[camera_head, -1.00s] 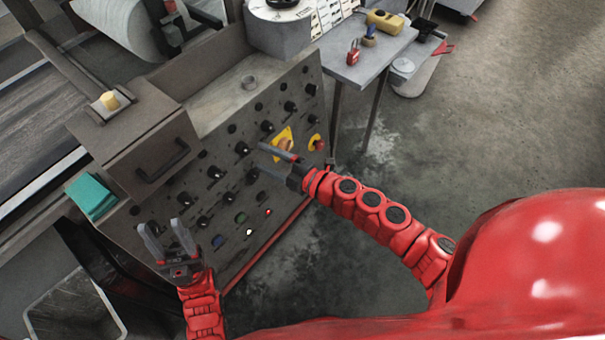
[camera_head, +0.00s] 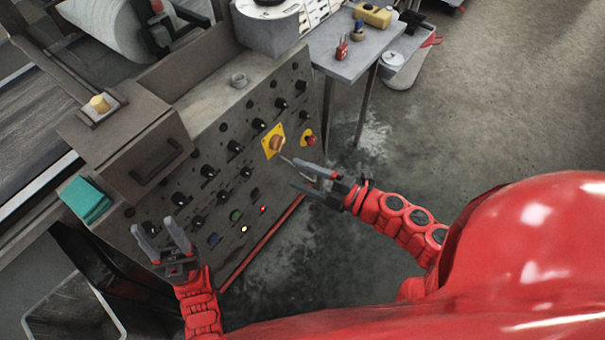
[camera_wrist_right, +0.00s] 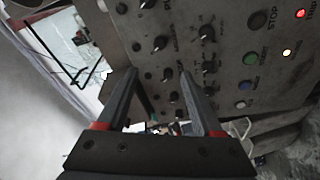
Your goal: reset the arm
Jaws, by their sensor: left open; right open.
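My right gripper (camera_head: 302,173) is open in the head view, with no object held between its fingers. It is in front of the right part of the control panel (camera_head: 222,150), near a yellow plate with an orange-brown knob (camera_head: 276,143), and looks apart from it. In the right wrist view its two dark fingers (camera_wrist_right: 158,80) are spread, with the panel's black knobs beyond them. My left gripper (camera_head: 157,230) is open and empty at the panel's lower left. A thin pale line by the right fingers is too small to identify.
A red button on yellow (camera_head: 309,138) sits at the panel's right. A grey side table (camera_head: 345,62) with a red padlock (camera_head: 342,47) stands behind. The floor at right is clear.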

